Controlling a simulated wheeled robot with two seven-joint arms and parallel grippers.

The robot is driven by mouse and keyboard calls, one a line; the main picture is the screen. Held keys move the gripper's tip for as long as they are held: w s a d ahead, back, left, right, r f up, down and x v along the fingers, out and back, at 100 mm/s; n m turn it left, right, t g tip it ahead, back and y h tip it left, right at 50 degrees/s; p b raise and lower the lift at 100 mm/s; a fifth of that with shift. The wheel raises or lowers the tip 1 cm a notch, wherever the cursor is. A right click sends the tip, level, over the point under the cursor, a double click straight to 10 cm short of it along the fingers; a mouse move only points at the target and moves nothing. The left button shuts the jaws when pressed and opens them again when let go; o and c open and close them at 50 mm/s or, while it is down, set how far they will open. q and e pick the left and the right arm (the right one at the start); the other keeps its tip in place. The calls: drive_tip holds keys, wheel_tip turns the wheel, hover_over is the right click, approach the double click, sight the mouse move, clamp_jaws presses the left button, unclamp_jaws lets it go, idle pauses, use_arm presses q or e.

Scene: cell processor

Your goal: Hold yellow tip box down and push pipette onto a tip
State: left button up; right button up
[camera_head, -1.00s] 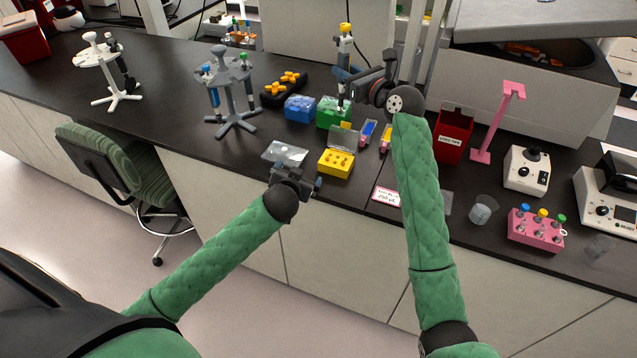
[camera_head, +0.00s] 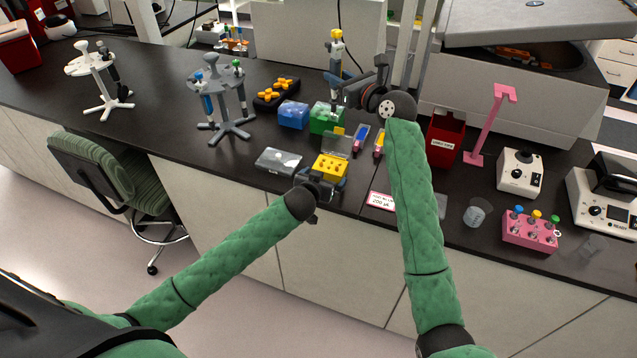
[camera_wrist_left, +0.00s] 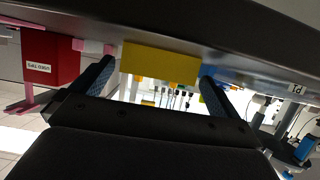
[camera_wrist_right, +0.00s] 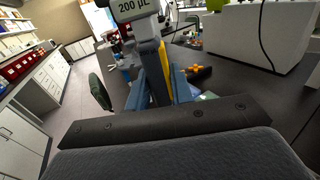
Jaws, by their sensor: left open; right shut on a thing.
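The yellow tip box (camera_head: 329,167) sits near the front edge of the dark bench in the head view, with its clear lid raised at the back. It also shows in the left wrist view (camera_wrist_left: 160,64), between the two fingers. My left gripper (camera_head: 325,185) is open at the box's front side; I cannot tell whether the fingers touch it. My right gripper (camera_head: 352,90) is shut on the yellow-topped pipette (camera_head: 337,50), held upright near the green box, behind the yellow one. The pipette's 200 µL label shows in the right wrist view (camera_wrist_right: 134,7). The pipette's lower end is hard to make out.
A clear-lidded grey box (camera_head: 279,161) lies left of the yellow box. Green (camera_head: 325,118) and blue (camera_head: 293,115) boxes stand behind. A pipette carousel (camera_head: 222,100) is at left; a red bin (camera_head: 444,138) and pink stand (camera_head: 487,125) are at right.

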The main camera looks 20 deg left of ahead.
sight(326, 175)
use_arm(q)
drive_tip(key=shift+x, duration=1.5)
drive_tip(key=c, duration=1.3)
drive_tip(key=shift+o, duration=0.2)
